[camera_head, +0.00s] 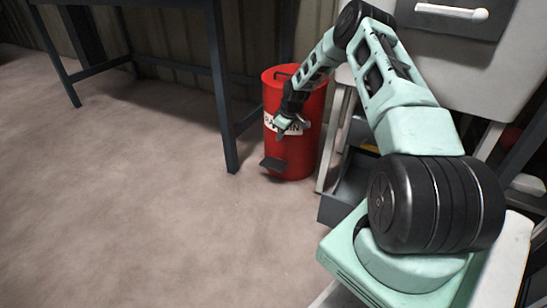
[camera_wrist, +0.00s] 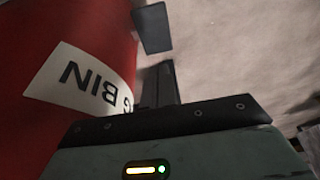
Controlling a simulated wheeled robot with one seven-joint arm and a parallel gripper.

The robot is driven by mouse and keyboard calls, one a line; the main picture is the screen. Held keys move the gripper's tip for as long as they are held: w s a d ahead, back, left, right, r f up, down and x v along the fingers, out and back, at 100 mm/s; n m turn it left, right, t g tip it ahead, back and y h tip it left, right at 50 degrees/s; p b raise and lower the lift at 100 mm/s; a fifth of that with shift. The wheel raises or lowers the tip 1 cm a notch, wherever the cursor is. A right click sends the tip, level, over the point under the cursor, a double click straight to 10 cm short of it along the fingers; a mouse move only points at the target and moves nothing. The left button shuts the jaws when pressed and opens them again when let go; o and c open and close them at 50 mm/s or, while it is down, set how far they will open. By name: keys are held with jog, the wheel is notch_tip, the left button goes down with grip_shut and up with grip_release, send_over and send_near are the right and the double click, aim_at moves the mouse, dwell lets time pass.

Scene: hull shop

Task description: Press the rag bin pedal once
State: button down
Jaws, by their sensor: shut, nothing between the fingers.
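The red rag bin (camera_head: 309,155) stands upright on the floor with a dark handle on its lid and a white label on its front. Its dark pedal (camera_head: 273,163) sticks out low at the front. My gripper (camera_head: 279,131) is in front of the label, above the pedal and apart from it, pointing down. In the wrist view the bin (camera_wrist: 105,25) fills the left side with the label upside down. The pedal (camera_wrist: 152,28) shows beyond the tips of my gripper (camera_wrist: 160,72), which is shut and empty. My arm hides part of the bin's top and label.
A dark bench leg (camera_head: 224,110) stands just left of the bin. A light cabinet or bench leg (camera_head: 335,140) and a grey open drawer or tray (camera_head: 343,200) are close on the right. The floor (camera_head: 130,200) in front and left is clear.

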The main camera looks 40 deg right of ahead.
jog(key=b, duration=0.8)
send_near(272, 164)
jog(key=x, duration=0.5)
jog(key=shift+w+f, duration=0.15)
jog(key=shift+w, duration=0.1)
jog(key=shift+f+b, duration=0.3)
jog(key=shift+f, duration=0.25)
